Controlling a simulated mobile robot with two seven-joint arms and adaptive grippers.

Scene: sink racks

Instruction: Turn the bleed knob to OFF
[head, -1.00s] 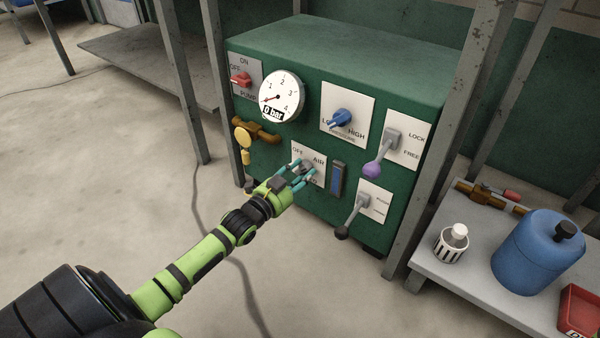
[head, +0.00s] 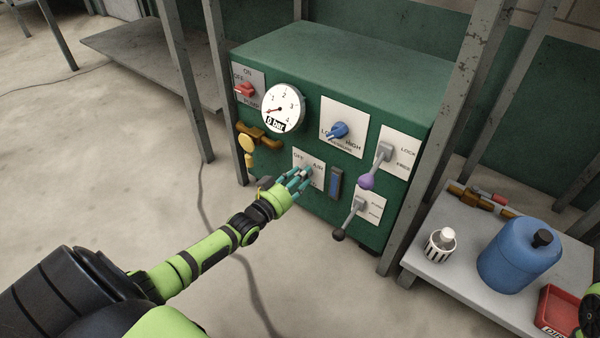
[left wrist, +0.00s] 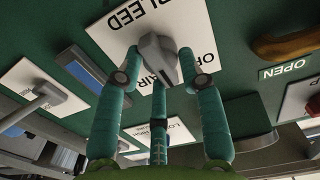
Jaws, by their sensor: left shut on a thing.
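The bleed knob (left wrist: 158,58) is a grey knob on a white plate marked BLEED, OFF and AIR, which appears upside down in the left wrist view. In the head view the plate (head: 319,164) is low on the front of the green cabinet, and the fingers mostly hide the knob. My left gripper (head: 297,177) is shut on the knob, with teal fingers on both sides of it in the left wrist view (left wrist: 165,72). I cannot tell exactly which mark the knob points to. My right gripper is not in view.
The green cabinet (head: 330,60) also carries a gauge (head: 284,108) reading 0 bar, a red pump knob (head: 244,91), a blue pressure knob (head: 339,131), a purple-ended lever (head: 368,180) and a black-ended lever (head: 340,234). Metal posts flank it. A side shelf (head: 425,262) holds a blue canister (head: 518,255).

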